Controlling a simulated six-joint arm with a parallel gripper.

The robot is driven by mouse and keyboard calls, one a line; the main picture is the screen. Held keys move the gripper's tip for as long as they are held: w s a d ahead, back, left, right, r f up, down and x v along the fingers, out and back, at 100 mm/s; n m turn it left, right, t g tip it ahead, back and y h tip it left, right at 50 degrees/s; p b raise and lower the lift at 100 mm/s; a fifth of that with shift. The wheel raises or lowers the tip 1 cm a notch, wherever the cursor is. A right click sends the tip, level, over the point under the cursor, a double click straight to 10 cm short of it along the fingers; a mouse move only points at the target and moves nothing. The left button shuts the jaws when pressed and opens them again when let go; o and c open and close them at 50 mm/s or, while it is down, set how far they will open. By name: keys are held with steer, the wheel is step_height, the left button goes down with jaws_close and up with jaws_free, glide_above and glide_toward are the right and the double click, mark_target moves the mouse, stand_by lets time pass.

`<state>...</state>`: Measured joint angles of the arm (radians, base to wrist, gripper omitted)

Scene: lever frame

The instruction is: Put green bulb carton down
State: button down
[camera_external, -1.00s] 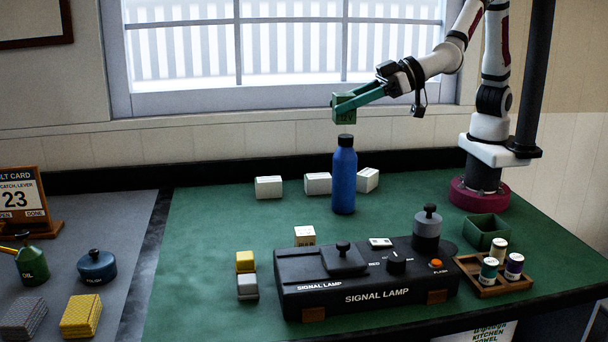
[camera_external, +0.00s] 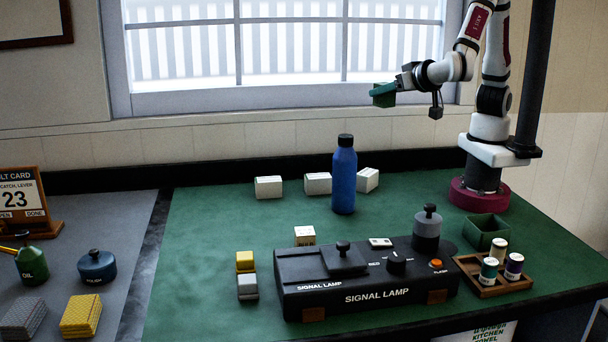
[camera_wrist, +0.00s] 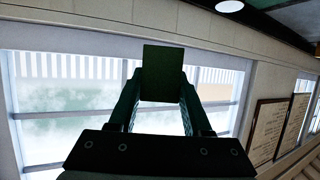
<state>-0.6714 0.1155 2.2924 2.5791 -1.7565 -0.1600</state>
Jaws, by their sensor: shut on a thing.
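The green bulb carton (camera_external: 384,99) is held in the air in front of the window, well above the back of the green bench. My gripper (camera_external: 386,93) is shut on it. In the wrist view the carton (camera_wrist: 162,73) shows as a dark green square between the two fingers of my gripper (camera_wrist: 160,98). Its lettering cannot be read now. Nothing supports the carton from below.
A tall blue bottle (camera_external: 344,178) stands below and left of the gripper. White cartons (camera_external: 268,187) stand near the bench's back edge. The black signal lamp box (camera_external: 365,282) sits in front, with a green open box (camera_external: 485,231) to its right.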

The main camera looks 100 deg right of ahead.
step_height(320, 180, down, 27)
steer(key=shift+r, duration=0.1)
steer(key=shift+c, duration=1.7)
jaws_free()
